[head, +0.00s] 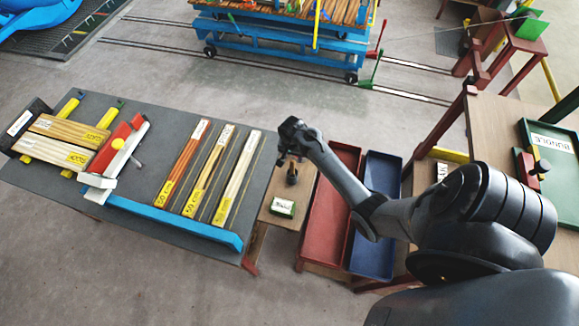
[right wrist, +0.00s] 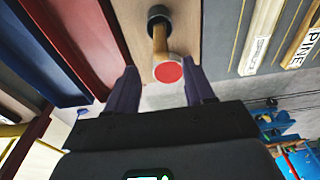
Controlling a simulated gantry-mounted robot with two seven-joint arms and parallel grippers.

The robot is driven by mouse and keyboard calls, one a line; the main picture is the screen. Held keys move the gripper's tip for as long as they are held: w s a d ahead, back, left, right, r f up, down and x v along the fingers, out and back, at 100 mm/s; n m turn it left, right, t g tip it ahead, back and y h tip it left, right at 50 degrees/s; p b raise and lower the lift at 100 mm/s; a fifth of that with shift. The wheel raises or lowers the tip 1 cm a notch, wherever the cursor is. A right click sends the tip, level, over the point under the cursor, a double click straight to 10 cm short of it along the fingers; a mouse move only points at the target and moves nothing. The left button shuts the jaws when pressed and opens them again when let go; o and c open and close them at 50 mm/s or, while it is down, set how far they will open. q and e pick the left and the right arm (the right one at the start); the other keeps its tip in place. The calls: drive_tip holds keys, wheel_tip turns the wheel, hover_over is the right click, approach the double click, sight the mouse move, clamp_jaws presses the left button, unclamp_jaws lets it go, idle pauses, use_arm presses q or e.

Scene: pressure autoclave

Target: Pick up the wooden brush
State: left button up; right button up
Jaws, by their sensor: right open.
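The wooden brush (head: 292,173) is on a small wooden stand, partly hidden by my right gripper (head: 290,157) in the head view. In the right wrist view, its wooden handle (right wrist: 160,42) has a round red end and rises from a dark round base or holder. My right gripper also shows in the right wrist view (right wrist: 160,88), open, with a finger on either side of the red end. I cannot tell whether the fingers are level with the handle; no grip shows. My left gripper is not in view.

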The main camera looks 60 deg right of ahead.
sight(293, 161)
drive_tip(key=shift+w+d+f, duration=0.1)
drive_tip(key=shift+d+f, duration=0.05)
drive_tip(key=shift+f, duration=1.15)
drive_tip(key=shift+d+f, duration=0.15)
drive_tip(key=shift+f, duration=1.2)
drive_tip(key=shift+w+d+f, duration=0.1)
drive_tip(key=shift+d+f, duration=0.05)
drive_tip(key=shift+f, duration=1.15)
clamp_jaws()
